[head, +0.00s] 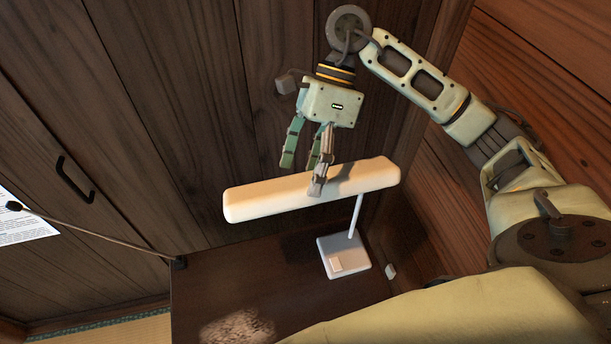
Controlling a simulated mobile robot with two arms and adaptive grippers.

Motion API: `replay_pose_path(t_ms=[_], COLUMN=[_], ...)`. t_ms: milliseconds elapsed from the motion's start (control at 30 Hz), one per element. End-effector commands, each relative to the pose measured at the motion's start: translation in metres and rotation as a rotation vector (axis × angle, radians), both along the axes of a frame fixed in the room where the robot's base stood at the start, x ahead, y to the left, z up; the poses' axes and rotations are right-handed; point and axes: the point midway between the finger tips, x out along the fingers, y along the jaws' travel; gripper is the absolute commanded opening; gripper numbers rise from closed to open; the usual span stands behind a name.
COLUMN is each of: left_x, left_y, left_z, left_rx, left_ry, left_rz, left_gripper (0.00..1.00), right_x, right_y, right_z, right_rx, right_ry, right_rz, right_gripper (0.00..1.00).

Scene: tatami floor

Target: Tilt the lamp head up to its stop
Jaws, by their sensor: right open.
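The desk lamp has a long cream bar-shaped head (262,200), a thin pale post and a light square base (338,262) with a small raised square on it. The base stands on a dark brown tabletop (275,262). The head slants slightly, its right end higher in the picture. My right gripper (303,178) is open, its fingers pointing down at the middle of the head. One finger overlaps the head in the picture; another shows behind its upper edge. I cannot tell whether they touch it. My left gripper is out of view.
Dark wooden panels with a black handle (75,180) stand behind the table. A thin rod with a dark knob (14,206) sticks out at left near a white paper (20,222). A reddish plank wall is at right.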

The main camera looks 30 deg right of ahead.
Motion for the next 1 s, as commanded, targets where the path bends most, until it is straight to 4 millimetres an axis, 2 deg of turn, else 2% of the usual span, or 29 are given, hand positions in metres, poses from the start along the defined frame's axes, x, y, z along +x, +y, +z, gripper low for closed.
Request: replay_pose_path(t_ms=[200, 367, 600, 1000], left_x=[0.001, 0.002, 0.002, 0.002], left_y=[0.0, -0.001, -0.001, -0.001], left_z=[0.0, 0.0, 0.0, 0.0], left_rx=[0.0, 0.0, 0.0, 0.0], left_ry=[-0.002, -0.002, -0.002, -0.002], left_rz=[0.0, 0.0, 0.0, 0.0], left_gripper=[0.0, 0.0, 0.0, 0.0], right_x=[0.017, 0.026, 0.031, 0.031], right_y=[-0.024, -0.039, -0.047, -0.048], right_z=[0.043, 0.07, 0.083, 0.085], right_rx=[0.001, 0.001, 0.0, 0.001], right_ry=[-0.006, -0.005, -0.001, 0.0], right_rz=[-0.005, -0.004, -0.003, -0.002], right_gripper=[0.77, 0.77, 0.77, 0.77])
